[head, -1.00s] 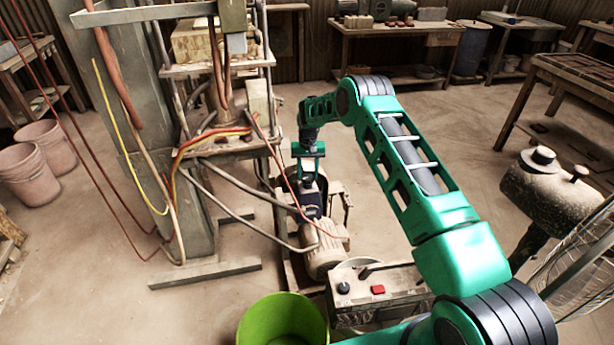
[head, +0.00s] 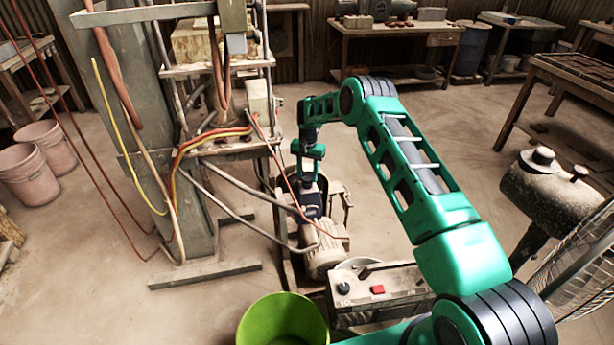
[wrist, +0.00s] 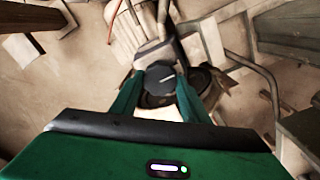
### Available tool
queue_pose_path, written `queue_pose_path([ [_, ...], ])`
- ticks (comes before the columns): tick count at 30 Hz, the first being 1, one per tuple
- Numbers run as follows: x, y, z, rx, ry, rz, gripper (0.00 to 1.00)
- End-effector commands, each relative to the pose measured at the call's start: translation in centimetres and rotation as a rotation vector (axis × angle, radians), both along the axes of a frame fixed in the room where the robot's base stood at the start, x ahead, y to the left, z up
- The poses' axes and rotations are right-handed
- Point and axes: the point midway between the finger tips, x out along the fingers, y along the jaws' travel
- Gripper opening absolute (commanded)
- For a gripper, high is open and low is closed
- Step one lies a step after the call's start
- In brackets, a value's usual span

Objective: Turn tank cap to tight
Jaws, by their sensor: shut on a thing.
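The tank cap (wrist: 160,77) is a dark round cap with a pale mark on its top, seen in the wrist view between my fingers. My gripper (wrist: 158,95) is shut on it, one green finger on each side. In the head view my gripper (head: 308,182) reaches down over the pump and motor unit beside the press. The cap is hidden there by my gripper and the hoses. Whether the cap is tight cannot be told.
A ribbed motor (head: 325,252) and hoses lie close around my gripper. The press frame (head: 185,215) stands to the left. A control box (head: 375,292) and a green bucket (head: 283,322) are in front.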

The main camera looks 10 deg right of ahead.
Motion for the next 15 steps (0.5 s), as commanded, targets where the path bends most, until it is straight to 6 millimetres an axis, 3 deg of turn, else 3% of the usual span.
queue_pose_path([
  [6, 0.42, 0.06, 0.34, 0.001, -0.012, 0.001, 0.19],
  [7, 0.43, 0.07, 0.34, 0.001, -0.012, 0.001, 0.46],
  [9, 0.36, 0.08, 0.3, 0.001, -0.011, 0.001, 0.6],
  [15, 0.19, 0.09, 0.16, 0.001, -0.006, 0.002, 0.6],
])
